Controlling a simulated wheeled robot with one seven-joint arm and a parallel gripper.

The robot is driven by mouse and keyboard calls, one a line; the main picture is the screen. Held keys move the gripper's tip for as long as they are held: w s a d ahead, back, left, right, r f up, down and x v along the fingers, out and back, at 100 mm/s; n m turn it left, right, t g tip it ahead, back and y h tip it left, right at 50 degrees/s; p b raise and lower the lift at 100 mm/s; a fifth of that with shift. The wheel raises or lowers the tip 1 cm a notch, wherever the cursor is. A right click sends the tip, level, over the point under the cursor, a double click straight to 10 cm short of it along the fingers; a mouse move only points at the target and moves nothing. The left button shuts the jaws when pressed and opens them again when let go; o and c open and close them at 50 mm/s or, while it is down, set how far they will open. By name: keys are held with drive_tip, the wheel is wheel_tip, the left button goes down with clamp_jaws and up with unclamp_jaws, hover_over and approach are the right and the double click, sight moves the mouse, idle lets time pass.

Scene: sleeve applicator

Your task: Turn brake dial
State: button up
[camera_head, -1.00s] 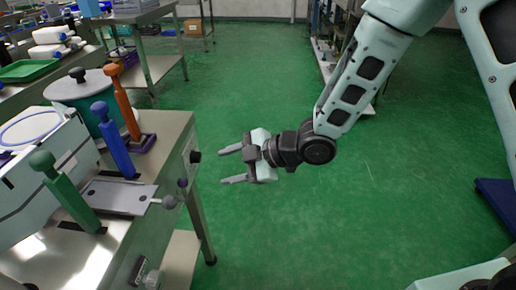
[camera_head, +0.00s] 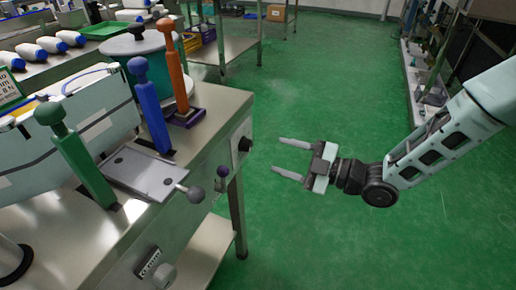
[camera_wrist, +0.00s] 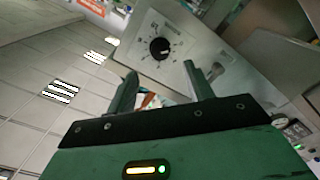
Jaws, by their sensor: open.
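A black dial (camera_head: 245,144) sits on the right end face of the metal machine bench (camera_head: 222,172). In the wrist view this black dial (camera_wrist: 160,48) shows a white pointer line and scale marks around it on a pale panel; the lettering is too small to read. I cannot tell from any label that it is the brake dial. My gripper (camera_head: 278,155) is open and empty, in the air to the right of the dial with its fingers pointing left toward that face. In the wrist view my gripper (camera_wrist: 160,72) has the dial between and beyond its fingertips, apart from them.
Green (camera_head: 82,158), blue (camera_head: 150,105) and orange (camera_head: 174,70) levers stand on the bench top. A ball-ended handle (camera_head: 194,194) and a small dark-knobbed lever (camera_head: 221,173) stick out near the dial. A grey knob (camera_head: 163,276) is on the front. Green floor (camera_head: 330,240) is clear around my gripper.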

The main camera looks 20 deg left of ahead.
sight(251, 147)
drive_tip(key=a, duration=0.7)
drive_tip(key=shift+w+a, duration=0.25)
drive_tip(key=shift+a, duration=0.05)
drive_tip(key=shift+c, duration=0.3)
drive_tip(key=c, duration=0.9)
